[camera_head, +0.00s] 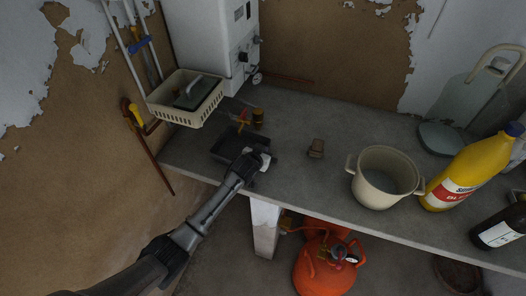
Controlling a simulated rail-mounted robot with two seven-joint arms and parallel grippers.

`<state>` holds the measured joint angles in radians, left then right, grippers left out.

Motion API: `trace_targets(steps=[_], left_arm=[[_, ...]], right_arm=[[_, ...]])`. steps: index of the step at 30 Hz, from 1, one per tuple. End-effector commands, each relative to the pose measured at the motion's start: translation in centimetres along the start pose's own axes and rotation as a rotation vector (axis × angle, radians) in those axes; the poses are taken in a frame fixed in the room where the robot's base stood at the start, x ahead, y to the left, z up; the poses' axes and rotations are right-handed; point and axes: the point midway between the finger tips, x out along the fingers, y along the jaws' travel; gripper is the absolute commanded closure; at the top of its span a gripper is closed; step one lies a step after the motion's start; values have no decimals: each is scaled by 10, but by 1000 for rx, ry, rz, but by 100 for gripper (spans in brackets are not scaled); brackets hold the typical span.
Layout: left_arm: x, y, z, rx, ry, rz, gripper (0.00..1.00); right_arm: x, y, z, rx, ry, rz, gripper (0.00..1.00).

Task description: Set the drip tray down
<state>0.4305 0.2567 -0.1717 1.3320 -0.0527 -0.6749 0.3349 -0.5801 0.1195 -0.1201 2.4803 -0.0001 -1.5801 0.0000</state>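The drip tray is a shallow dark tray (226,146) near the front left part of the grey counter. It appears level, and I cannot tell whether its underside touches the counter. My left gripper (260,158) is at the tray's right front edge and overlaps it in the view. Its fingers are small and partly hidden, so I cannot tell whether they are closed on the rim. My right gripper is not in view.
The counter (290,180) between tray and pot is mostly clear.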

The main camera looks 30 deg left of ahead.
Motion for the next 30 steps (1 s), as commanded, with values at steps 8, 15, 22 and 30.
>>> trace_targets(steps=[8, 15, 22, 30], left_arm=[[0, 0, 0, 0, 1, 0, 100], [1, 0, 2, 0, 0, 0, 100], [1, 0, 2, 0, 0, 0, 100], [1, 0, 2, 0, 0, 0, 72]], right_arm=[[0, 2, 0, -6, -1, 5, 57], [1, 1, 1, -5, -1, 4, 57], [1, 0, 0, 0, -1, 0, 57], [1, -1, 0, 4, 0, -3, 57]])
